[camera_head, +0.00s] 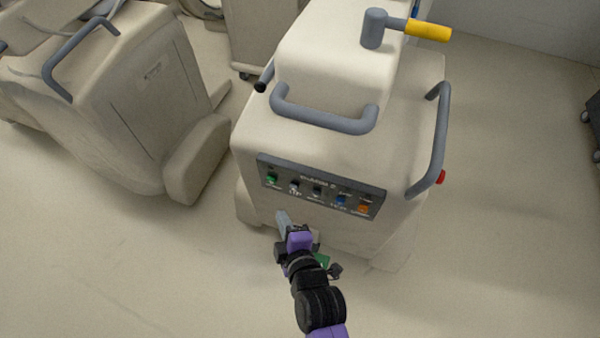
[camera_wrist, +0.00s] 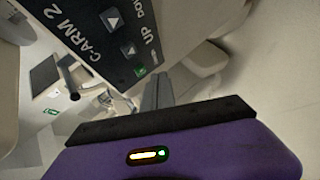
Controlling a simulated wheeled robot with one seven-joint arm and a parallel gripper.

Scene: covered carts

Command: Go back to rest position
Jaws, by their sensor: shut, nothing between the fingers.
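My gripper (camera_head: 282,216) is at the front of the covered cart (camera_head: 345,170), just below the left part of its dark button panel (camera_head: 320,187). I cannot tell whether the fingertips touch the cart. The gripper is shut and empty. In the wrist view the shut fingers (camera_wrist: 157,90) point away past the panel, which fills the upper left there (camera_wrist: 95,40). The panel carries a row of coloured buttons, with a green one at its left end and an orange one at its right. The wrist view shows the letters "C-ARM 2" and arrow buttons.
Grey handles (camera_head: 325,120) curve around the cart's top, and a yellow-ended lever (camera_head: 428,31) sticks out above. A second covered cart (camera_head: 130,90) stands to the left. A dark wheeled object (camera_head: 593,125) is at the right edge. The pale floor (camera_head: 500,250) is clear at front and right.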

